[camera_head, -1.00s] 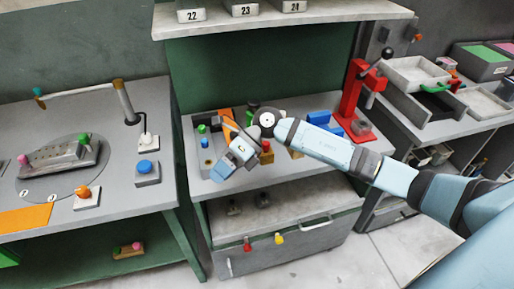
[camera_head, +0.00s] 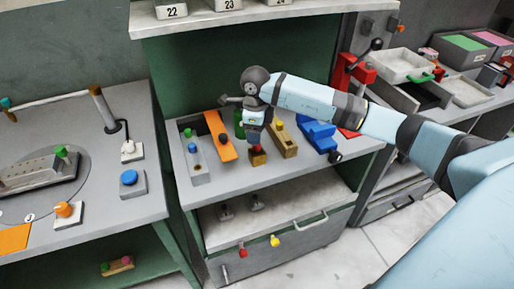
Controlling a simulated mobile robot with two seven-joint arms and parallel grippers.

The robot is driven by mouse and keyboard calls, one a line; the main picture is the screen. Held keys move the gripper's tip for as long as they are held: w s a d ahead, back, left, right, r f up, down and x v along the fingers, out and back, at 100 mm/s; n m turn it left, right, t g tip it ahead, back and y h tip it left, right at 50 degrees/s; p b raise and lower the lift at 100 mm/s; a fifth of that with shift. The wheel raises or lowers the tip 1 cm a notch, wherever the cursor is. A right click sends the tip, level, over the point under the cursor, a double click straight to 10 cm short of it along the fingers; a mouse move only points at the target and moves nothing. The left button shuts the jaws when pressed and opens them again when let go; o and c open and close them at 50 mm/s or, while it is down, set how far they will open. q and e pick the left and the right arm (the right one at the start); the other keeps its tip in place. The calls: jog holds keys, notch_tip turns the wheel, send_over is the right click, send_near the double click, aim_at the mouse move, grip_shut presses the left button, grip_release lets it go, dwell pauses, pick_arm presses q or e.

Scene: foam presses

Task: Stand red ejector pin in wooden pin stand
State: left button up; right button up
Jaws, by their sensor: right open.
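My right gripper (camera_head: 256,143) points down over the middle bench, with its open jaws just above a small brown block with a red top (camera_head: 258,156). The jaws and arm partly hide that block. I cannot tell whether the red part is the red ejector pin or whether the jaws touch it. A longer wooden block with a yellow knob (camera_head: 283,140) lies just right of the gripper. I cannot tell which wooden block is the pin stand. My left gripper is not in view.
A grey tray with green and blue knobs (camera_head: 198,166), an orange strip (camera_head: 219,136) and a green bottle (camera_head: 239,122) are left of the gripper. A blue fixture (camera_head: 318,137) and red press (camera_head: 350,76) stand right. Red (camera_head: 243,253) and yellow (camera_head: 275,240) knobs show below.

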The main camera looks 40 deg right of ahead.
aim_at(257, 151)
jog(key=f, duration=0.3)
jog(key=f+p, duration=0.1)
jog(key=f, duration=0.1)
jog(key=shift+d+f, duration=0.2)
jog(key=shift+f, duration=0.2)
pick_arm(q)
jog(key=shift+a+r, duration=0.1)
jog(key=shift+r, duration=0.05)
pick_arm(e)
jog(key=c, duration=0.3)
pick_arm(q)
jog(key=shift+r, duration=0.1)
pick_arm(e)
grip_shut()
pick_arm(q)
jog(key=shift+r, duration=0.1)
pick_arm(e)
jog(key=shift+r, duration=0.2)
